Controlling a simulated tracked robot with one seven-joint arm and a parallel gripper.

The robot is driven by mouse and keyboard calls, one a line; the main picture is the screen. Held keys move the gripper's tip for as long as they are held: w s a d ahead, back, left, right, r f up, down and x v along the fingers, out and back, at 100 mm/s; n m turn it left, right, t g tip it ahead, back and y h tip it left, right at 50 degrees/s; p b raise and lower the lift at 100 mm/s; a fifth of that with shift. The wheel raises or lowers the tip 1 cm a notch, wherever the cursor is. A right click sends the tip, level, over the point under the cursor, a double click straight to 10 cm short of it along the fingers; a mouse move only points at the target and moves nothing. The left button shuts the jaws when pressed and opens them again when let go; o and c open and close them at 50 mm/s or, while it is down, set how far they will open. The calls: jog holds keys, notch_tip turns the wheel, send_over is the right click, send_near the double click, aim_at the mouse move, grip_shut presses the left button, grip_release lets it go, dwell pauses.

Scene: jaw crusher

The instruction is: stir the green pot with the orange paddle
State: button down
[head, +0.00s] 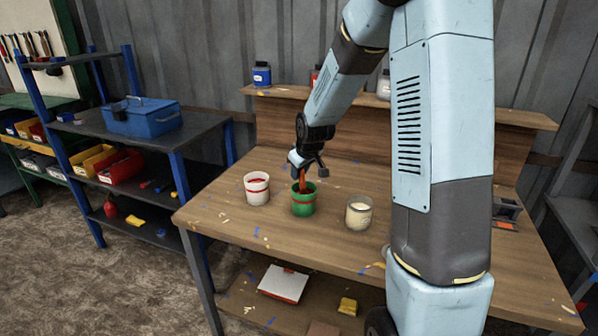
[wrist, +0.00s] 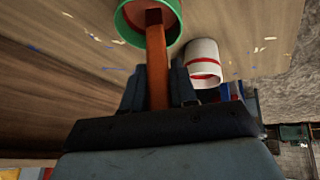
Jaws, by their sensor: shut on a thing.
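The green pot (head: 303,204) stands upright on the wooden table, between a white pot on its left and a glass jar on its right. My gripper (head: 306,166) is above the green pot, shut on the orange paddle (wrist: 157,62). The paddle's lower end is inside the pot's mouth, with red or orange contents around it in the wrist view. Its exact depth is hidden. In the head view the paddle (head: 303,184) shows only as a short piece.
The white pot (head: 256,190) with a red band stands close on the left. The glass jar (head: 358,214) with pale contents stands on the right. Scraps litter the wooden table (head: 240,222). A raised shelf (head: 285,93) with bottles runs along the back. My arm hides the table's right part.

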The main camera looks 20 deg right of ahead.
jog(key=shift+s+a+r, duration=0.2)
jog(key=shift+s+r, duration=0.05)
jog(key=shift+r, duration=1.4)
jog(key=shift+s+a+r, duration=0.2)
jog(key=shift+s+r, duration=0.1)
jog(key=shift+r, duration=1.35)
jog(key=shift+s+a+r, duration=0.2)
jog(key=shift+s+r, duration=0.05)
jog(key=shift+r, duration=1.4)
jog(key=shift+r, duration=2.5)
jog(key=shift+f, duration=0.1)
